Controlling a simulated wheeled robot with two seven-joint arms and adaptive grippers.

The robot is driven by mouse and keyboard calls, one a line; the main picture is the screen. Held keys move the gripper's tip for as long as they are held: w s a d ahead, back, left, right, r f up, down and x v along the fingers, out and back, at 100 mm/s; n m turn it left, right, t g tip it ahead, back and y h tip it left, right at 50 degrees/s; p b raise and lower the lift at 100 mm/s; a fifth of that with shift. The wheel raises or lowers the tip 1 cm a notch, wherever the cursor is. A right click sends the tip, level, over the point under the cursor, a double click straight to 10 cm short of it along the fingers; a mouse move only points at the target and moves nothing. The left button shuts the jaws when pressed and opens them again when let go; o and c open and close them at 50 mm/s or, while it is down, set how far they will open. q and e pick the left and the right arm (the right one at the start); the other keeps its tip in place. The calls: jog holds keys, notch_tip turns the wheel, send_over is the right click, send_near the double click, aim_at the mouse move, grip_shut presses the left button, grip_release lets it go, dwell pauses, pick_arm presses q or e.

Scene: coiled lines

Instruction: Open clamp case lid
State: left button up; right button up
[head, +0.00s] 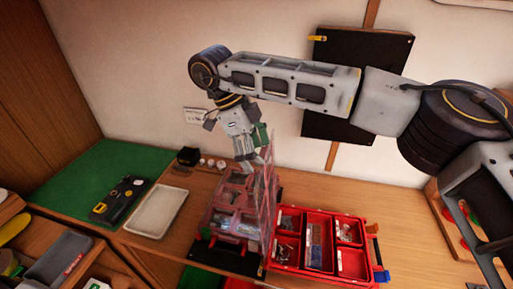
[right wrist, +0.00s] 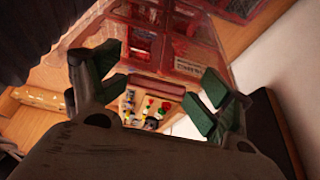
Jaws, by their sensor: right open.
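A clear pink lid (head: 266,195) stands steeply upright on the table, between a compartment case (head: 232,212) on its left and an open red case (head: 320,245) on its right. I cannot tell for sure which case it is hinged to. Small parts lie in the compartments. My right gripper (head: 246,158) is above the left case, just left of the lid's upper part. In the right wrist view the gripper (right wrist: 158,100) is open, its green-padded fingers apart with nothing held between them. The clear panel with red compartments (right wrist: 150,40) shows beyond the fingers. My left gripper is not in view.
A pale empty tray (head: 157,211) and a black tool case (head: 121,199) on a green mat (head: 75,178) are to the left. A small black box (head: 188,156) stands near the wall. A black panel (head: 352,110) hangs on the wall behind my right arm.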

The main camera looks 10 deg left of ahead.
jog(key=shift+o, duration=0.3)
jog(key=shift+w+f, duration=0.2)
jog(key=shift+f, duration=0.15)
jog(key=shift+s+r, duration=0.1)
jog(key=shift+r, duration=0.1)
jog(key=shift+r, duration=0.15)
jog(key=v, duration=1.2)
dwell(0.8)
